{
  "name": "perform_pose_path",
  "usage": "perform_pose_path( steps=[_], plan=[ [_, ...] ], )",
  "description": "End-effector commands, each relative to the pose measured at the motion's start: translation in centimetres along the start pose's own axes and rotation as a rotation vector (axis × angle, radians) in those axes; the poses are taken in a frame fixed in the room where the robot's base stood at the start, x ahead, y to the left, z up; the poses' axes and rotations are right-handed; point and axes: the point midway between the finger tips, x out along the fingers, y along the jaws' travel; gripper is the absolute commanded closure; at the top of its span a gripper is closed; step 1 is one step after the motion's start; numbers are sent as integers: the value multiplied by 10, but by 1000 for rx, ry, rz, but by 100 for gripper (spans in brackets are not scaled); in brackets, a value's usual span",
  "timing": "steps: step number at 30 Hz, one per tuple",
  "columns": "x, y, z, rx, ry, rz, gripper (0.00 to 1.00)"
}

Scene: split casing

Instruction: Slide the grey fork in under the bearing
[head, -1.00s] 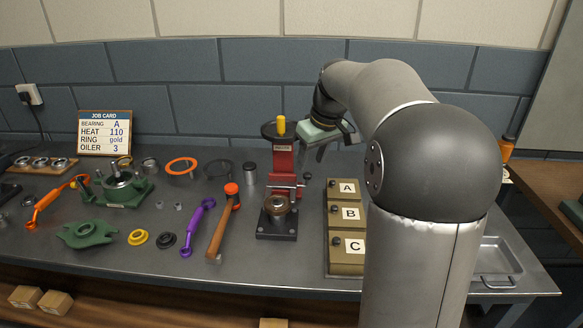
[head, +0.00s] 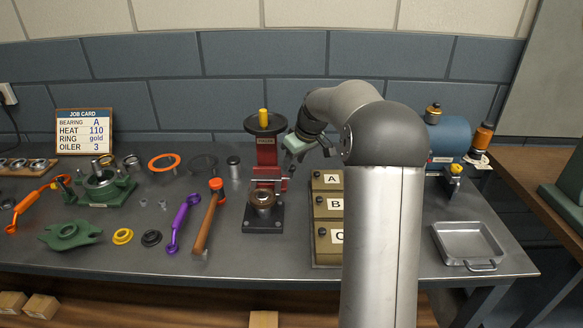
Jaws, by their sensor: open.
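A red press (head: 266,152) with a black wheel and a yellow knob on top stands at mid-bench. A brown-grey ring, apparently the bearing (head: 262,199), sits on its black base (head: 263,222). A small grey bar (head: 270,181) crosses the press just above the bearing. I cannot tell whether this is the grey fork; no clear fork shape shows. My gripper (head: 308,148) is open beside the press's upper right, above the bench. It looks apart from the press and empty. Its fingertips are small and partly hidden by its own body.
Boxes marked A (head: 329,179), B and C stand right of the press, partly behind my arm. A hammer (head: 209,214) and purple wrench (head: 181,222) lie to the left. A metal tray (head: 468,243) is at the right. A blue tank (head: 446,143) stands behind it.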

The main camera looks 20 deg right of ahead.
Motion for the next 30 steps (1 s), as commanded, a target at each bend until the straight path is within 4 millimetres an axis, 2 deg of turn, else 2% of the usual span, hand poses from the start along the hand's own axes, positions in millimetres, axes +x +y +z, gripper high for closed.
perform_pose_path(
  steps=[3,7,18,19,23,24,27,30],
  plan=[
    [19,0,0,0,-1,-2,55],
    [32,-1,0,0,-1,-2,55],
    [38,0,0,0,0,0,55],
    [38,0,0,0,0,0,61],
    [38,0,0,0,0,0,97],
    [37,0,0,0,0,0,100],
    [37,0,1,1,0,1,100],
    [33,7,16,22,0,11,100]
  ],
)
